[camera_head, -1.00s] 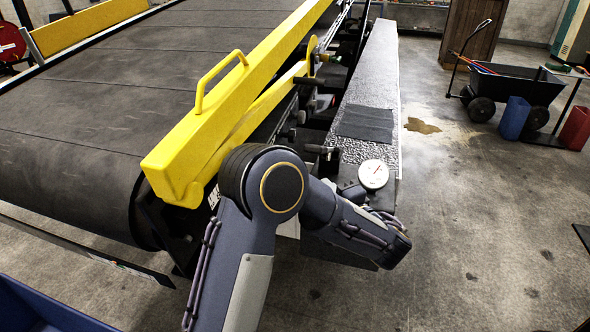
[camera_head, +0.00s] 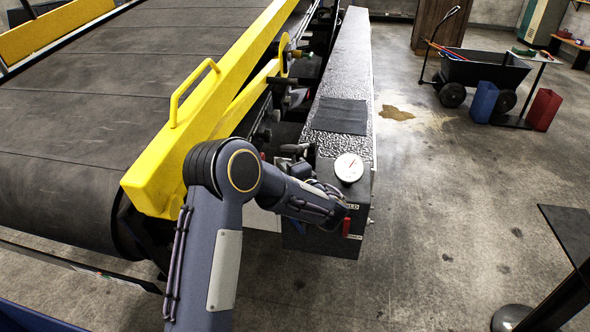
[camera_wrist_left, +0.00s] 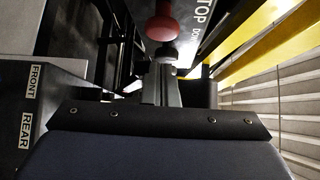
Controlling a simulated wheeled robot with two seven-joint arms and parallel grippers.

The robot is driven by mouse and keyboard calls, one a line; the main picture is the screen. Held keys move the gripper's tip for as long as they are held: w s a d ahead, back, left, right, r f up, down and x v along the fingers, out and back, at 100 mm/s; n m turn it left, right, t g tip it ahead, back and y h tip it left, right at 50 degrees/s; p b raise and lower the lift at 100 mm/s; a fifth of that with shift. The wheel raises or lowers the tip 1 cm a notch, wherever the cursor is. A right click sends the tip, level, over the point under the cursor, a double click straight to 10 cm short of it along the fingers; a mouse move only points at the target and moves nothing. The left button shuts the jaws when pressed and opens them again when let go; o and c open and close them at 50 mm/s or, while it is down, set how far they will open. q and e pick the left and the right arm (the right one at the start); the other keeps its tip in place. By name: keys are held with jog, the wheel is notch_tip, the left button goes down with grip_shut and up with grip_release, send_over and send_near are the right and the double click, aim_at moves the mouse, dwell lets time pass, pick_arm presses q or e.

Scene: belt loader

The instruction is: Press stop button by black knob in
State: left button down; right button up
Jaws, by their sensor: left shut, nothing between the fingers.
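A small dark knob-like part (camera_wrist_left: 163,50) shows just below the red button. My left gripper (camera_wrist_left: 161,75) is shut and empty, its tips pointing at the button. I cannot tell whether they touch it. In the head view my left arm reaches to the control box (camera_head: 325,235) at the loader's end and hides its own fingers. Black levers (camera_head: 296,150) stand beside the white gauge (camera_head: 349,167). My right gripper is out of view.
The yellow rail (camera_head: 215,115) and the belt (camera_head: 90,110) lie left of my arm. A red handle (camera_head: 347,227) is on the box. "FRONT" and "REAR" labels (camera_wrist_left: 29,105) show at left in the wrist view. Open floor (camera_head: 440,230) lies to the right.

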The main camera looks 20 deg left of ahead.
pick_arm(q)
jog(key=a, duration=0.1)
jog(key=s+a+p, duration=0.1)
jog(key=a, duration=0.1)
jog(key=shift+a, duration=0.1)
jog(key=a+b, duration=0.1)
jog(key=b, duration=0.2)
jog(key=shift+s+a+b, duration=0.25)
jog(key=shift+a+b, duration=0.05)
jog(key=shift+a, duration=0.1)
dwell(0.3)
